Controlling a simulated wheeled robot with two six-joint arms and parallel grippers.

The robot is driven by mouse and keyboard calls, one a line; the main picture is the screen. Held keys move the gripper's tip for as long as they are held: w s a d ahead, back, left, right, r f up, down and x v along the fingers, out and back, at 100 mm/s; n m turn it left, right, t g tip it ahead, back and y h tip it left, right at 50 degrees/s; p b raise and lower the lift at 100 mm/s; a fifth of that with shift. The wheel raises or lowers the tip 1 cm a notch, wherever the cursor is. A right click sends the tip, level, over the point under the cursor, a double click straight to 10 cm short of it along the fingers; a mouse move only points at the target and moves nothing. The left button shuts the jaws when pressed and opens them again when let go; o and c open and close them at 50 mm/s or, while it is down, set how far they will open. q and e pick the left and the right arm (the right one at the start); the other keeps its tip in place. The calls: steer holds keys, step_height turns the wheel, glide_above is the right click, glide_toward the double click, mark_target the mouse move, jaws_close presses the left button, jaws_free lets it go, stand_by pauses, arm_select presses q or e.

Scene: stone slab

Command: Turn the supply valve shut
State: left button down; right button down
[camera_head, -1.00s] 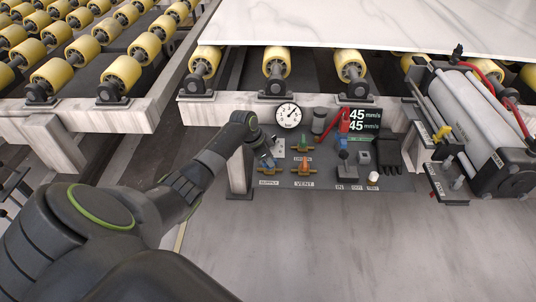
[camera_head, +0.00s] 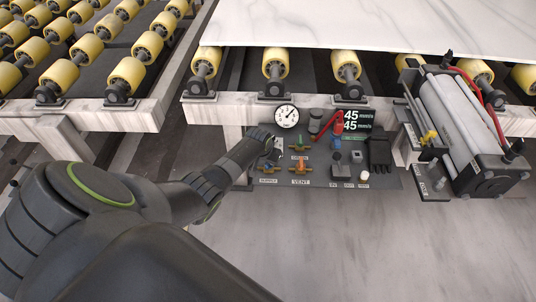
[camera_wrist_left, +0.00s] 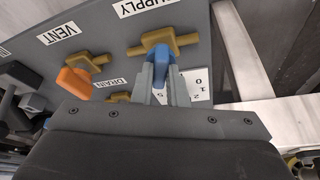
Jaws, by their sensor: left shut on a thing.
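The supply valve has a brass body (camera_wrist_left: 165,42) and a blue handle (camera_wrist_left: 161,58), seen under the SUPPLY label in the left wrist view. My left gripper (camera_wrist_left: 163,80) is shut on the blue handle, with a grey finger on each side. The handle's lower part is hidden between the fingers. In the head view, my left gripper (camera_head: 272,154) covers most of the handle, and the brass body (camera_head: 268,168) shows just below it. My right gripper is not in view.
The orange vent handle (camera_head: 301,167) is close to the right, and the green drain handle (camera_head: 300,148) is above it. A pressure gauge (camera_head: 286,116) and a speed display (camera_head: 357,121) stand behind. A large cylinder (camera_head: 466,131) is at the right. The floor in front is clear.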

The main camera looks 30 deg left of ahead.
arm_select(q)
steer(key=shift+d+n+y+p, duration=0.1)
steer(key=shift+n+y+p, duration=0.4)
steer(key=shift+n, duration=0.7)
steer(key=shift+n+y, duration=0.4)
steer(key=shift+n, duration=0.6)
steer(key=c, duration=1.4)
jaws_free()
steer(key=shift+c, duration=0.2)
